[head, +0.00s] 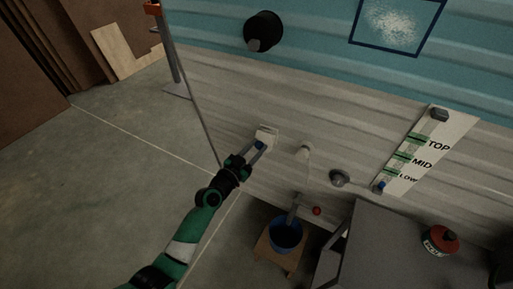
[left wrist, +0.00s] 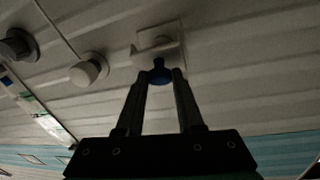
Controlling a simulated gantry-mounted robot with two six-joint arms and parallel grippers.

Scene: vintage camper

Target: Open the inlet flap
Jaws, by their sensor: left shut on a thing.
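The inlet flap (head: 267,133) is a small pale square piece on the camper's white lower wall. In the left wrist view the flap (left wrist: 152,52) shows in front of a pale backing plate (left wrist: 173,32), with a blue knob (left wrist: 159,73) at its near edge. My left gripper (head: 256,150) reaches the flap from the lower left in the head view. In the left wrist view my left gripper (left wrist: 160,82) has its fingers on both sides of the blue knob, shut on it. I cannot tell whether the flap is tilted out. My right gripper is not in view.
A white capped fitting (head: 304,150) and a grey round fitting (head: 339,178) sit right of the flap. A blue bucket (head: 285,238) stands on a wooden stool below. A grey table (head: 385,250) holds a red-topped can (head: 440,241). Floor at left is clear.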

